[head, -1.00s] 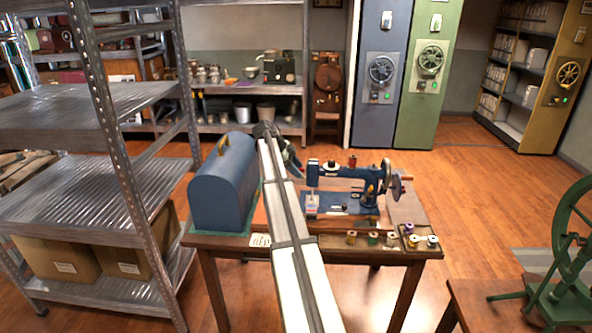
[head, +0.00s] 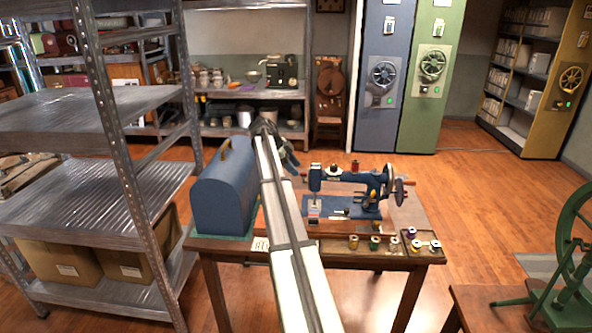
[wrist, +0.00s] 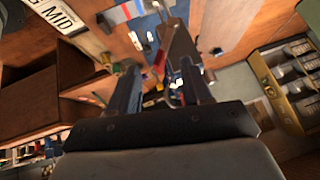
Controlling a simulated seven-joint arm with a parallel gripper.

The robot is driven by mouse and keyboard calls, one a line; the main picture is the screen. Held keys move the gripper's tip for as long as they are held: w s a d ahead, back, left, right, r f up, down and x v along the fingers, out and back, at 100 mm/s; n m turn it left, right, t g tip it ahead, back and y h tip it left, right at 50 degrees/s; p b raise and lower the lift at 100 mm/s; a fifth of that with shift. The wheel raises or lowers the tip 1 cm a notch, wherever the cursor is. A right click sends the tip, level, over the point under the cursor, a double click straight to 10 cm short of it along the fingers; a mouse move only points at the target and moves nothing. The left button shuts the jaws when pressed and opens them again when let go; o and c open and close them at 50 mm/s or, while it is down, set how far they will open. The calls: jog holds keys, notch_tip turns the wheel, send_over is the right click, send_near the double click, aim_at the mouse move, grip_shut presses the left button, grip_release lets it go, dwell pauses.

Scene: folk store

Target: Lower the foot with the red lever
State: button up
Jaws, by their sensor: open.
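The blue sewing machine (head: 372,179) stands on the wooden table, with its needle end to the left and its handwheel to the right. The presser foot is too small to make out in the head view. In the wrist view a small red piece (wrist: 159,61), which looks like the red lever, shows between the fingers, beyond their tips. My gripper (wrist: 162,78) is open, with a dark finger on each side and nothing clearly held. In the head view my arm reaches over the table, and its end is left of the machine, its fingers not clear.
A blue domed case (head: 223,190) stands at the table's left. Several thread spools (head: 375,243) line the front right edge. A metal shelf (head: 95,215) stands at left, and a green wheel (head: 575,235) at right. Floor is open behind the table.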

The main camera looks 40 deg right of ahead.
jog(key=shift+v, duration=2.25)
jog(key=shift+s+f, duration=0.1)
